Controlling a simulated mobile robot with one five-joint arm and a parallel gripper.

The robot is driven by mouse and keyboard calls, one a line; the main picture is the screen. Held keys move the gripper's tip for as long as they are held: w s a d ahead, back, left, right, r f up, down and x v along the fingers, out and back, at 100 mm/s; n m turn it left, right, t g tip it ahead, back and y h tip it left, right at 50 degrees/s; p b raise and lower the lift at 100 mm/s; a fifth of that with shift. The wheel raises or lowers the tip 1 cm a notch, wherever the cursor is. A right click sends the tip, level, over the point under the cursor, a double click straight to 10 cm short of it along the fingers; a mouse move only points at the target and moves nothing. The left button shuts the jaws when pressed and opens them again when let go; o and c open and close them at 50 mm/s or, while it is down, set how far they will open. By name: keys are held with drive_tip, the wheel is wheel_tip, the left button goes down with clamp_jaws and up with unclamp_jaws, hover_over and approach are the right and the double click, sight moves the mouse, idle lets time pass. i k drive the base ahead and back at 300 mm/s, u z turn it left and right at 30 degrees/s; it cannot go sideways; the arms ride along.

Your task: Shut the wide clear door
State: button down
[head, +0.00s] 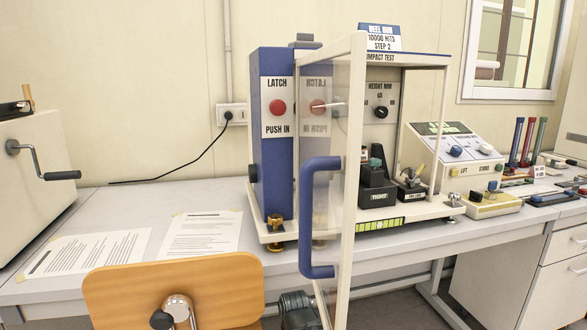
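The wide clear door (343,210) has a cream frame and a blue D-shaped handle (308,215). It stands open, swung out from the impact test machine (405,60) towards me, and I see it at a steep angle. The blue column (269,180) at the machine's left carries a red latch button (278,107) marked "LATCH PUSH IN". The same label shows mirrored in the clear pane. The machine's front is open to the right of the door. My gripper is not in view.
A wooden chair back (175,285) stands at the table's front edge, left of the door. Papers (90,250) lie on the table. A crank handle (45,160) juts from a cream box at the left. A control box (455,150) stands right of the machine.

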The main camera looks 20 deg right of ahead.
sight(314, 263)
drive_tip(key=k, duration=1)
drive_tip(key=u, duration=2.75)
drive_tip(key=i, duration=0.85)
drive_tip(key=z, duration=1.05)
